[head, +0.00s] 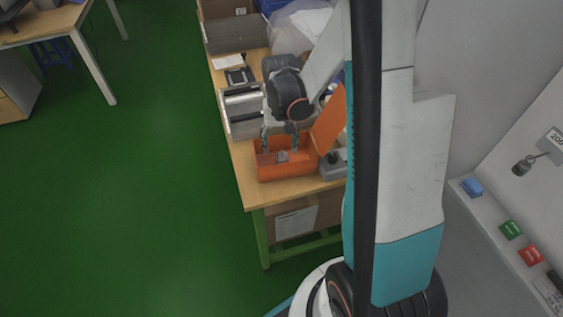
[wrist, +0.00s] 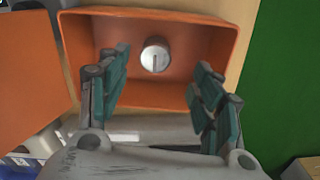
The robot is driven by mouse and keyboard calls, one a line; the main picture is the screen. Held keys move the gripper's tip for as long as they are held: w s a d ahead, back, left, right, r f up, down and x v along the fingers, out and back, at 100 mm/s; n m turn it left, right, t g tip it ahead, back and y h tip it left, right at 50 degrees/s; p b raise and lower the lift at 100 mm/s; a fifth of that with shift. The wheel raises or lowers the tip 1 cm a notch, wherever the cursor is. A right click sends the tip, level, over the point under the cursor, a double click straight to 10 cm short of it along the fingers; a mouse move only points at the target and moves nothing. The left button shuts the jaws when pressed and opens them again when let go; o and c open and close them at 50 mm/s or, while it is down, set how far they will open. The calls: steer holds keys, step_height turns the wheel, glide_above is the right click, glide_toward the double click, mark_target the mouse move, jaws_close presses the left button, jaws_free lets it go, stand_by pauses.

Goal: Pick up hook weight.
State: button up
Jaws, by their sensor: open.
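The hook weight (wrist: 156,54) is a small silver cylinder with a slot in its round top. It lies inside an orange box (wrist: 180,18), near the far wall in the wrist view. In the head view the box (head: 285,174) sits at the near end of the wooden table, and a small grey shape shows inside it. My gripper (wrist: 162,75) is open, with its teal-padded fingers spread over the box. The weight appears between and beyond the fingertips, with no visible contact. In the head view my gripper (head: 280,142) points down above the box.
The box's orange lid (head: 329,122) stands open on the right. A grey device with a black knob (head: 333,163) is beside the box. A grey metal case (head: 241,118) stands behind it on the table (head: 241,159). Green floor lies open to the left.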

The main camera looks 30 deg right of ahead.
mark_target(282, 154)
steer(key=f+b, duration=0.1)
steer(key=f, duration=0.1)
steer(key=f+b, duration=0.1)
steer(key=f, duration=0.2)
steer(key=f+b, duration=0.1)
steer(key=f, duration=0.1)
steer(key=shift+s+d+f, duration=0.15)
steer(key=shift+d+f, duration=0.1)
steer(key=shift+f, duration=0.1)
steer(key=shift+r, duration=0.1)
jaws_close()
